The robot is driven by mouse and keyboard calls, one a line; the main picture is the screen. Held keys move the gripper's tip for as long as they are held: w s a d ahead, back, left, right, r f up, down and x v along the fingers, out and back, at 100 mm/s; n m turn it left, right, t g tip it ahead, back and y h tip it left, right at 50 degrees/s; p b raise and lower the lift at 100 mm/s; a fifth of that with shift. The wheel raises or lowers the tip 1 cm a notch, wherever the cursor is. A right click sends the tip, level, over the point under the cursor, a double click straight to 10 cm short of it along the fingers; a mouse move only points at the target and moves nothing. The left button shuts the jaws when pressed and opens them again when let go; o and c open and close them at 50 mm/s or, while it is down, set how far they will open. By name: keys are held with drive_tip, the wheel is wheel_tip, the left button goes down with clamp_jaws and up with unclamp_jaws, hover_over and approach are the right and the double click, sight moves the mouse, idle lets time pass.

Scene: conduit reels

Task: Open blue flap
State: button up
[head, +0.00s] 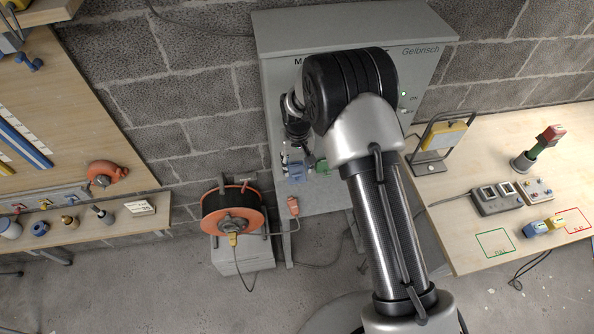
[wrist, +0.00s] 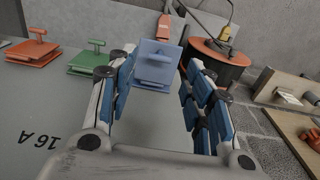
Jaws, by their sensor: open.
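The blue flap (wrist: 155,75), a small square plate with a bar handle on its front, is in the middle of the wrist view, on the grey cabinet (wrist: 150,115). It also shows small in the head view (head: 297,171), below my arm's end. My gripper (wrist: 160,64) is open and empty, its blue-padded fingers on either side of the flap in the picture. Whether they touch the flap or its handle cannot be told. In the head view my gripper (head: 294,140) is dark and partly hidden by my arm.
A green flap (wrist: 88,64) and a red flap (wrist: 32,49) are left of the blue one. An orange cable reel (head: 231,210) stands on a box left of the cabinet, with an orange plug (head: 293,206) beside it. A worktable (head: 475,150) is at right.

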wheel_tip(320, 180, up, 7)
drive_tip(key=shift+s, duration=0.15)
drive_tip(key=shift+f, duration=0.1)
drive_tip(key=shift+c, duration=0.2)
